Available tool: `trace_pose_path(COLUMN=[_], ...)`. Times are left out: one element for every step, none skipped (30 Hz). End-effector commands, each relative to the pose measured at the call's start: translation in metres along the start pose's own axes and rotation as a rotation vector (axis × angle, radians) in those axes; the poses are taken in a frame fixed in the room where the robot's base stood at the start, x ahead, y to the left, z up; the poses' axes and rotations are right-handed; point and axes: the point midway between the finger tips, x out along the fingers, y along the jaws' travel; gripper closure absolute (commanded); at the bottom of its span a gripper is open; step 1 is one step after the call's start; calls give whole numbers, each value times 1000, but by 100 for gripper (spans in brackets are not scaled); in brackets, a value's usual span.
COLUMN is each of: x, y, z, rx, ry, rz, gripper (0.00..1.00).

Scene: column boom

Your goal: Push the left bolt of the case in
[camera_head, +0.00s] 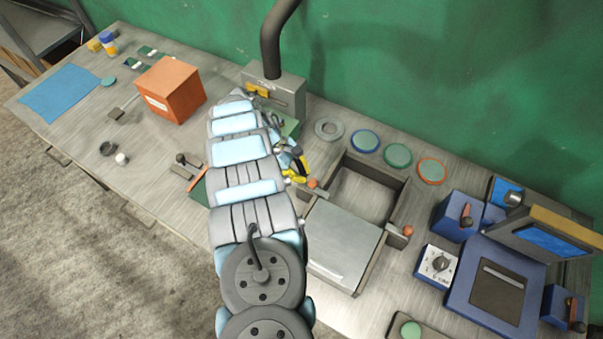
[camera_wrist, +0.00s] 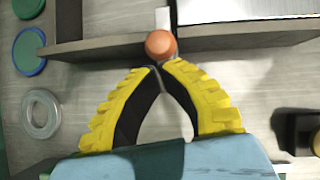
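The grey case (camera_head: 399,188) stands on the bench with its back part open and a pale flat panel (camera_head: 340,247) over its front part. The left bolt (camera_head: 312,183) has an orange knob at the case's left wall; the knob also shows in the wrist view (camera_wrist: 160,43). The right bolt (camera_head: 407,230) has a similar knob at the right wall. My gripper (camera_head: 304,177) is just left of the left knob. In the wrist view, its yellow fingertips (camera_wrist: 159,66) meet, with nothing between them, right at the knob. I cannot tell whether they touch it.
Several round coloured discs (camera_head: 398,155) and a metal ring (camera_head: 328,129) lie behind the case. A grey box (camera_head: 287,93) with a thick black pipe stands behind my arm. Blue equipment (camera_head: 460,216) stands at the right. An orange box (camera_head: 171,88) stands at the left.

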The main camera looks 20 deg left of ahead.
Motion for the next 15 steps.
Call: trace_pose_path(x=[0,0,1,2,2,4,5,6,7,8,9,11,12,12,13], y=[0,0,0,0,0,0,-1,-1,0,0,-1,-1,-1,-1,-2], z=[0,0,1,2,3,4,6,7,9,11,12,14,15,16,16], rx=[0,0,0,-1,-1,-2,-2,-1,0,1,1,1,1,1,1], ry=[0,0,0,-1,-1,-1,-1,-1,-1,-1,-1,-2,-2,-2,-2], rz=[0,0,0,0,0,0,0,0,0,0,0,0,0,0,0], gripper=[100,100,100,100,100,100,100,100,100,100,100,100,100,100,100])
